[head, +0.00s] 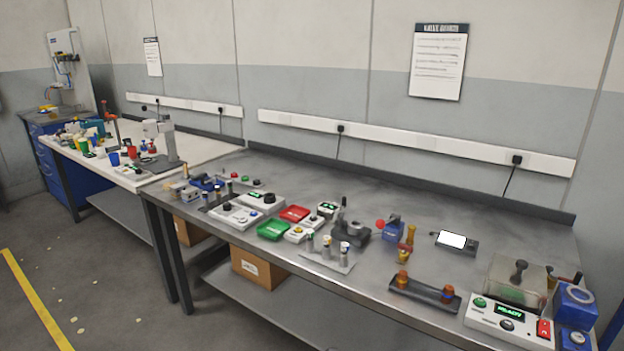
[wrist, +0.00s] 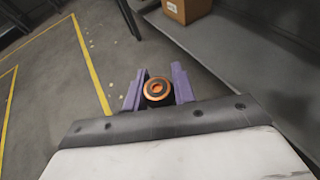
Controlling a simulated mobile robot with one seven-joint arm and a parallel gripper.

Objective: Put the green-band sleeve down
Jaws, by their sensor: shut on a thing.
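My gripper (wrist: 157,92) shows only in the wrist view, its two purple fingers shut on a round piece, the sleeve (wrist: 157,89). The head view shows neither my gripper nor the held piece.
A long grey bench (head: 400,195) carries a small rack of cylinders (head: 325,258), a red tray (head: 294,214), a green tray (head: 273,230) and a dark rail with orange-topped pieces (head: 425,292). Its back strip is mostly clear. A cardboard box (head: 258,268) sits on the lower shelf.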

